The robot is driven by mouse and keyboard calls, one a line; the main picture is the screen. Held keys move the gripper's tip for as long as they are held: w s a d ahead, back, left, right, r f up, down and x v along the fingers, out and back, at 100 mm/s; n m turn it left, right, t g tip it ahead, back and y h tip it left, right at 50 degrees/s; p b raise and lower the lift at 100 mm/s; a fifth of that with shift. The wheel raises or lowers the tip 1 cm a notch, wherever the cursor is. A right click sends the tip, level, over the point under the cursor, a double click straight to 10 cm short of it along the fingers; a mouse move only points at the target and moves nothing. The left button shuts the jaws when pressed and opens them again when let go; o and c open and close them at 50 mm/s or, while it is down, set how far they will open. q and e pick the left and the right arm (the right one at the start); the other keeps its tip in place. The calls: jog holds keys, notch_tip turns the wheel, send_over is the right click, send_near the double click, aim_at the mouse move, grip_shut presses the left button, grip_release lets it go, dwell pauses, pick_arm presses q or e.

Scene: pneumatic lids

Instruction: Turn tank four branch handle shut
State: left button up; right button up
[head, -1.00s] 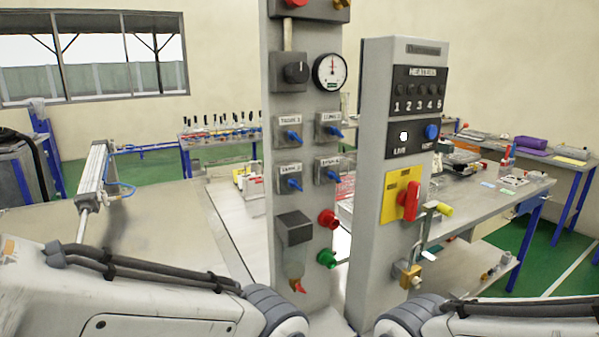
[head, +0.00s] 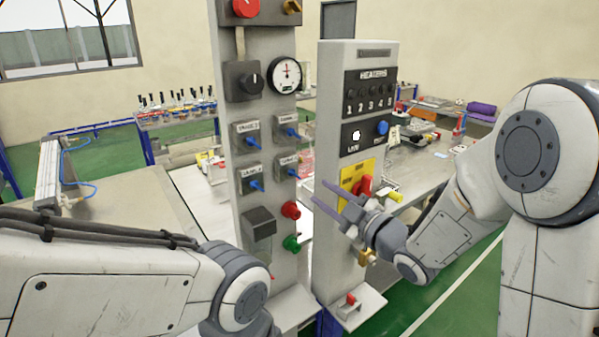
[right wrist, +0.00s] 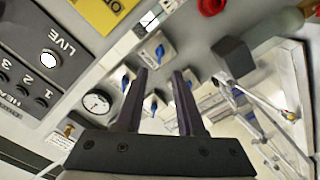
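The grey column holds four small valve plates with blue handles, in two rows of two. The lower-right plate, likely the tank four branch, has its blue handle (head: 292,172) slanting down to the right; its label is too blurred to read. The other handles are upper left (head: 251,141), upper right (head: 292,132) and lower left (head: 256,184). My right gripper (head: 320,191) is open and empty, its two fingers pointing left toward the column, apart from the handles. In the right wrist view the fingers (right wrist: 160,72) are spread, with blue handles beyond them. My left gripper is out of view.
The second column with a yellow plate (head: 349,172) and red switch (head: 365,186) stands just behind my right gripper.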

aim_at(297, 176)
jog(key=p+x, duration=0.4)
jog(key=x, duration=0.6)
grip_shut()
